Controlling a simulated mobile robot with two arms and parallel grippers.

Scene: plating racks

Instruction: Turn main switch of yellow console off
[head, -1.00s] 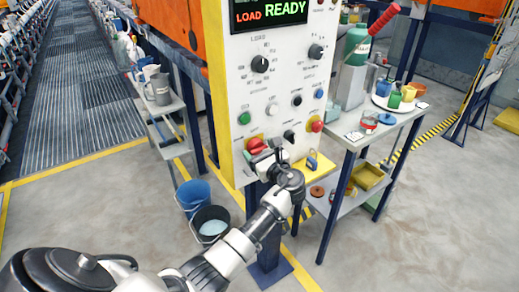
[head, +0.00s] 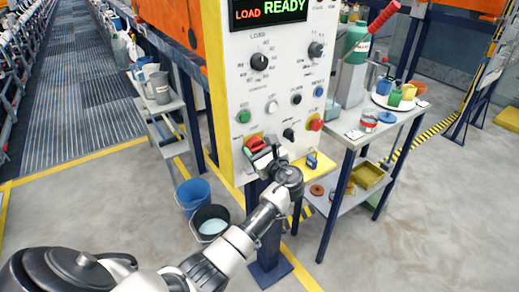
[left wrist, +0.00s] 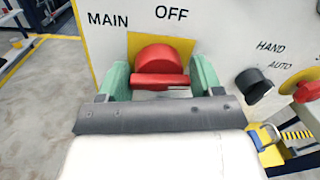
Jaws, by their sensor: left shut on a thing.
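The yellow console (head: 230,92) stands upright, with a white front panel and yellow edges. Its main switch (head: 256,143) is a red knob on a yellow plate at the panel's lower left. In the left wrist view the red main switch (left wrist: 158,62) has its handle bar lying about level, below the words MAIN and OFF. My left gripper (head: 262,152) is at the switch, its green fingers (left wrist: 160,80) closed on the two ends of the red handle. The gripper covers part of the switch in the head view. My right gripper is not in view.
A black selector knob (left wrist: 254,84) and a red button (head: 317,124) sit right of the switch. A blue padlock (head: 312,161) is at the lower yellow ledge. A grey cart (head: 360,140) stands right; two buckets (head: 193,190) stand on the floor left.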

